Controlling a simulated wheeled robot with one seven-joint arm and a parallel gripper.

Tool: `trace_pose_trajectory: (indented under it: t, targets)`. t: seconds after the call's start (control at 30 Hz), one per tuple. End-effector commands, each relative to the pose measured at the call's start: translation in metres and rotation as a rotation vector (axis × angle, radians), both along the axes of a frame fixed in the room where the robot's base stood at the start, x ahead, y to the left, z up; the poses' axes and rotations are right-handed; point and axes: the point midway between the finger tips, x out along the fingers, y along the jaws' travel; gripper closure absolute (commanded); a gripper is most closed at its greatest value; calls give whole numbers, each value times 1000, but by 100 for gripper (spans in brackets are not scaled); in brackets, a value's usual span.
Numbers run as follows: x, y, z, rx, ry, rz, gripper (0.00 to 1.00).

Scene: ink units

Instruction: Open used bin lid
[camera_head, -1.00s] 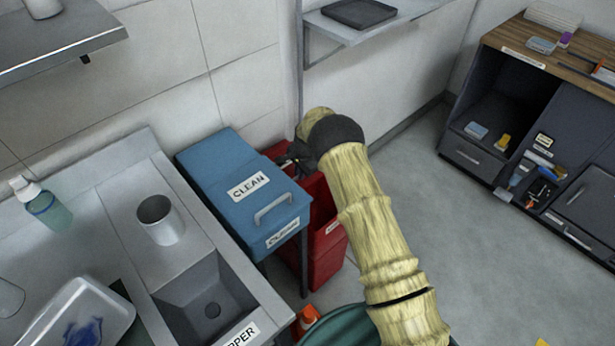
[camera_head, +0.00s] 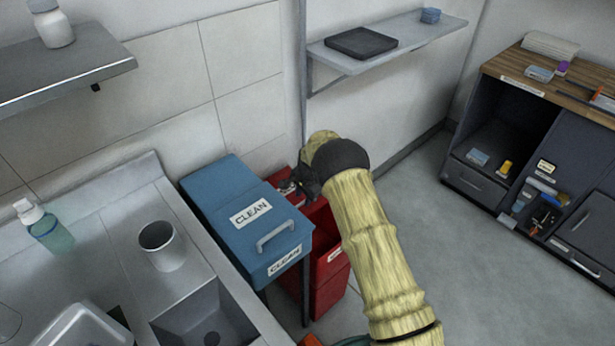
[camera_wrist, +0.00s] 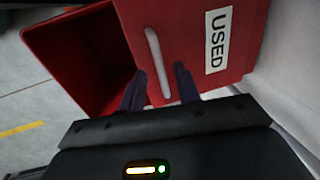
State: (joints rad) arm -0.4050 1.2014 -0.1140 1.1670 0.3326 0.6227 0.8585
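The red used bin (camera_head: 328,262) stands right of the blue clean bin, and its dark inside shows in both views. Its lid (camera_wrist: 191,40) stands raised off the opening, with a white USED label (camera_wrist: 217,42) and a pale bar handle (camera_wrist: 156,58). In the head view the lid (camera_head: 284,178) is a small red patch by the wall, mostly hidden. My gripper (camera_wrist: 160,72) has its two dark fingers spread apart, one on each side of the handle, with gaps showing. In the head view my gripper (camera_head: 292,187) is at the lid, partly hidden by my wrist.
The blue clean bin (camera_head: 225,190) is shut, close on the left. A steel sink counter (camera_head: 105,235) with a grey cup (camera_head: 162,245) lies further left. A wall shelf (camera_head: 400,38) hangs above my arm. Open floor (camera_head: 430,215) lies to the right, before a dark cabinet (camera_head: 500,130).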

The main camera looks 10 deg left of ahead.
Motion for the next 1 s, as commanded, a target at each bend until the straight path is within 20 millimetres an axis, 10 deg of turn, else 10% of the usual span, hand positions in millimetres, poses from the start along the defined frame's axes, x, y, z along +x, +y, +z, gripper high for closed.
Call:
trace_pose_trajectory:
  t: [0.7, 1.0]
  targets:
    - [-20, -18, 136, -1, -3, 3, 67]
    - [-23, -21, 150, -2, 0, 3, 67]
